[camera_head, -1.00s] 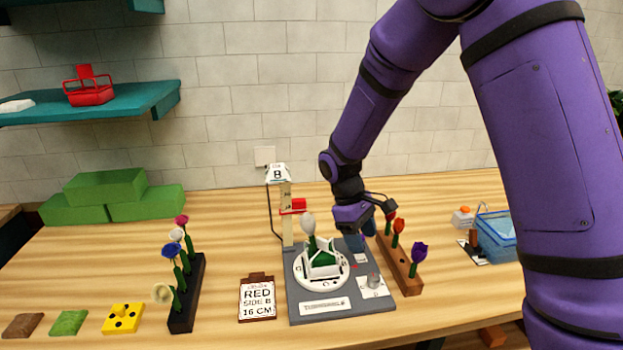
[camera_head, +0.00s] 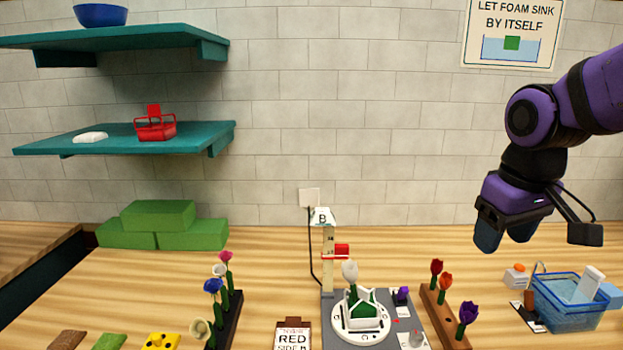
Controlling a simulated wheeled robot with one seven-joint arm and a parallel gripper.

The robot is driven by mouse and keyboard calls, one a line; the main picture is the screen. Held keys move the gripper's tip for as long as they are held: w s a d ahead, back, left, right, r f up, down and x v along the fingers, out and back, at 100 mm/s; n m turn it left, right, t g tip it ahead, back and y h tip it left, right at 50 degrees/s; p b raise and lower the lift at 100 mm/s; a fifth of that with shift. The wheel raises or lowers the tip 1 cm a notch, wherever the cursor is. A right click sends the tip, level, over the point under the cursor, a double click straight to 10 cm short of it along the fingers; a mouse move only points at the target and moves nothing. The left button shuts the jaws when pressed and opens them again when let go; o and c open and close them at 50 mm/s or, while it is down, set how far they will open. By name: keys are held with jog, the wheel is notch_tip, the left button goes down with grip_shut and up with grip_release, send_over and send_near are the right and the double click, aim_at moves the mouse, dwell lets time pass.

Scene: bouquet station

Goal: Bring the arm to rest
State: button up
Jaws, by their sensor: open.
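My gripper (camera_head: 505,238) is in the air at the right, in front of the tiled wall and above the back right of the table. It points down, and its jaws are open with nothing between them. My purple arm reaches in from the right edge. The gripper is clear of the turntable (camera_head: 345,331) and of the flower rack (camera_head: 433,310) below and left of it.
A blue water tub (camera_head: 567,316) stands on the right. The turntable bears a white flower (camera_head: 350,272) in a holder; a post marked B (camera_head: 327,262) rises behind it. Another rack (camera_head: 232,318) with flowers stands left. Green foam blocks (camera_head: 190,236) sit behind.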

jog(key=s+d+r+m+t, duration=0.2)
jog(key=s+r+m+t, duration=0.1)
jog(key=s, duration=0.8)
jog(key=shift+r, duration=0.5)
jog(key=shift+w, duration=0.1)
dwell(1.0)
